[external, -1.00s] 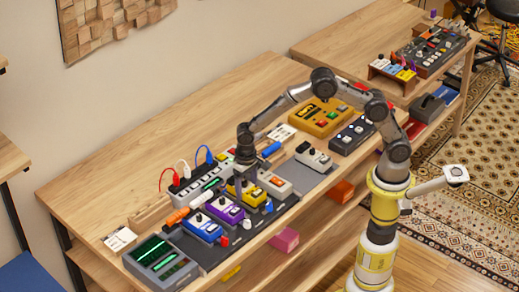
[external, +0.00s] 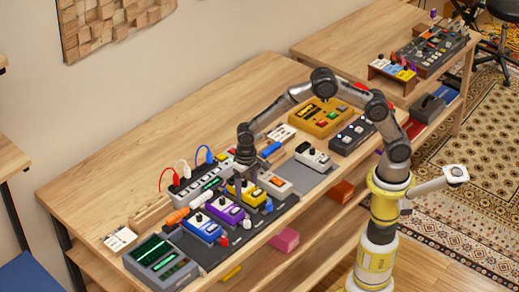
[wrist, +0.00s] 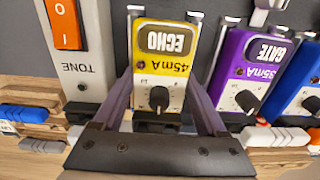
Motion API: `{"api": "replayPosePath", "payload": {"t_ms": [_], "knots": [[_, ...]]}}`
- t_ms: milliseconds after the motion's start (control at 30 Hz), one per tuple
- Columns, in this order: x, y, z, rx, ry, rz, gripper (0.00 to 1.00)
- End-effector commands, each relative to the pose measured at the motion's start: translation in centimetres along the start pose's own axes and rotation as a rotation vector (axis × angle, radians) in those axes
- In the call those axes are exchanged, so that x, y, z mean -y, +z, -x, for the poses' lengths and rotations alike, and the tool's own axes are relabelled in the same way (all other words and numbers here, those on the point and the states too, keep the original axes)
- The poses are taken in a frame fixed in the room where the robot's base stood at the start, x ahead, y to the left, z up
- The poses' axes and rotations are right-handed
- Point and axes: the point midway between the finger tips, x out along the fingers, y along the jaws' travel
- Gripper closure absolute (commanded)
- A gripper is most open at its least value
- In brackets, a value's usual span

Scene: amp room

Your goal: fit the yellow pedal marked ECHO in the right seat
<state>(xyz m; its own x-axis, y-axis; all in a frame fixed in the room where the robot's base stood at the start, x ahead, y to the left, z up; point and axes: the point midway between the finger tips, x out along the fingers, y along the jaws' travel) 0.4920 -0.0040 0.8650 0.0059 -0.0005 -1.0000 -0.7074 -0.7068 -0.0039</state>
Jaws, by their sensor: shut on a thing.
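The yellow pedal marked ECHO (wrist: 160,60) stands in the row of pedals, between the purple GATE pedal (wrist: 248,70) and the white TONE pedal (wrist: 85,45) with an orange switch. My gripper (wrist: 162,82) is shut on the yellow pedal, one finger along each side. In the external view my gripper (external: 241,183) points down over the yellow pedal (external: 236,191), partly covering it. The pedal is at or just above the dark pedalboard (external: 222,252); I cannot tell whether it is fully down. The seat under it is hidden.
A blue pedal (external: 202,228) stands left of the purple one. A power strip (external: 190,188) with red, white and blue plugs lies behind the row. Coloured connectors stand close along the row. A grey mat (external: 308,180) with a white pedal (external: 312,156) lies to the right.

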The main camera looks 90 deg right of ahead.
Motion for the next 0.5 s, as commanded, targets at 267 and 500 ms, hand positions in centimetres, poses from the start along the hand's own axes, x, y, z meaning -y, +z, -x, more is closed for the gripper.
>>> {"api": "replayPosePath", "payload": {"t_ms": [267,500], "knots": [[-0.36,0.16,-1.23,0.007,0.009,0.002,0.0],[-0.55,0.08,-1.27,0.007,0.012,0.003,0.0]]}}
